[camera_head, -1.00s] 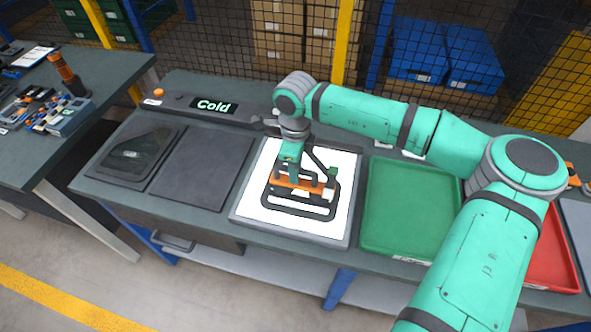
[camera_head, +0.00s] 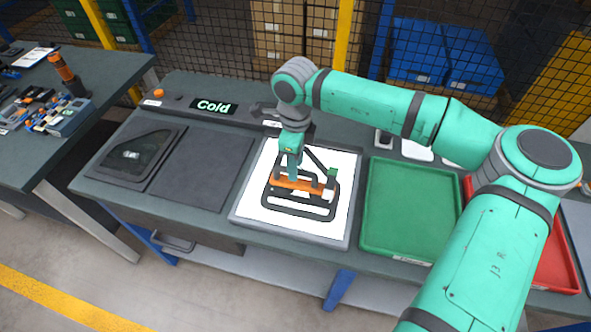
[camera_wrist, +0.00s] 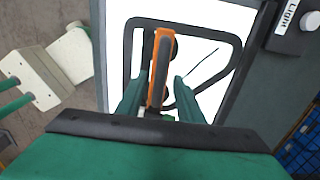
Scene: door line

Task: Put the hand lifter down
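The hand lifter (camera_head: 297,185) has an orange handle bar and dark round cups. It sits on a black-framed pane (camera_head: 290,209) on the bright white light panel (camera_head: 250,205). My gripper (camera_head: 292,178) is right above the lifter and points down. In the wrist view my gripper (camera_wrist: 160,88) has one green finger on each side of the bar, with a visible gap on the right. The contact under the cups is hidden.
A dark mat with another dark pane (camera_head: 132,155) lies left, beside an empty dark mat (camera_head: 200,165). A green tray (camera_head: 410,210) and a red tray (camera_head: 550,255) stand right. A side table (camera_head: 50,130) holds tools.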

